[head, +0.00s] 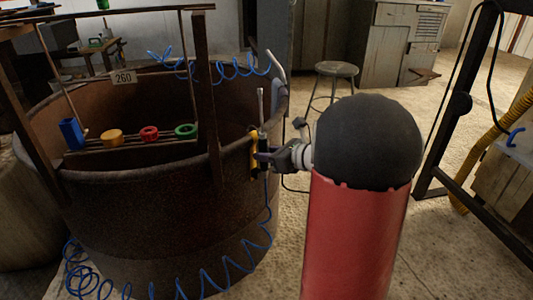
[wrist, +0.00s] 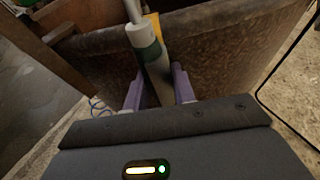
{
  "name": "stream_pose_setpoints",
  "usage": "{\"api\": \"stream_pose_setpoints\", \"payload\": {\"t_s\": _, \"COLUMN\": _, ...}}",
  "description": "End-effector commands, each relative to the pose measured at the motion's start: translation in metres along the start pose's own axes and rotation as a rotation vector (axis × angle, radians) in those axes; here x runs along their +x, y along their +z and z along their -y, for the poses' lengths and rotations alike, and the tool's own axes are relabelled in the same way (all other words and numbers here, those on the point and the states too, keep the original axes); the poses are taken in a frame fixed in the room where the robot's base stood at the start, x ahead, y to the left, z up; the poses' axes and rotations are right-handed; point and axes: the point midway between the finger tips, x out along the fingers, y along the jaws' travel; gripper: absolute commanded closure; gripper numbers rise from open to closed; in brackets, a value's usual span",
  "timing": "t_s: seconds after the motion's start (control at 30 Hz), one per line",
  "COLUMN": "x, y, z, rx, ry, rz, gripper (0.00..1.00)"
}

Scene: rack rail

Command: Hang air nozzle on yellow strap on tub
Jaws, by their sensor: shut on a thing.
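The air nozzle (wrist: 152,57) has a pale grey and green body and shows between the two purple fingers of my gripper (wrist: 158,88) in the wrist view. In the head view its thin metal tube (head: 261,103) points upward at the tub's right rim, and my gripper (head: 260,158) is shut on its body there. The yellow strap (head: 254,147) is on the tub's (head: 130,205) right outer side. In the wrist view, a yellow strip of it (wrist: 154,24) shows right behind the nozzle. I cannot tell whether nozzle and strap touch.
A coiled blue hose (head: 215,284) loops down the tub's front to the floor. A wooden rack (head: 140,150) with several coloured rings and a blue block stands across the tub. A pale bent tube (head: 276,69) is at the far rim. A stool (head: 337,70) stands behind on open floor.

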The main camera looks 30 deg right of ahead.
Motion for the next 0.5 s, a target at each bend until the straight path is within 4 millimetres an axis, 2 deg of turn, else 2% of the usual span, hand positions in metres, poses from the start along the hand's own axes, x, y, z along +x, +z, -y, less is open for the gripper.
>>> {"api": "stream_pose_setpoints", "payload": {"t_s": 0.27, "x": 0.0001, "y": -0.0001, "z": 0.0001, "rx": -0.001, "ry": 0.000, "rz": 0.001, "gripper": 0.85}}
{"api": "stream_pose_setpoints", "payload": {"t_s": 0.5, "x": 0.0026, "y": -0.0077, "z": 0.0002, "rx": 0.000, "ry": 0.000, "rz": 0.001, "gripper": 0.85}}
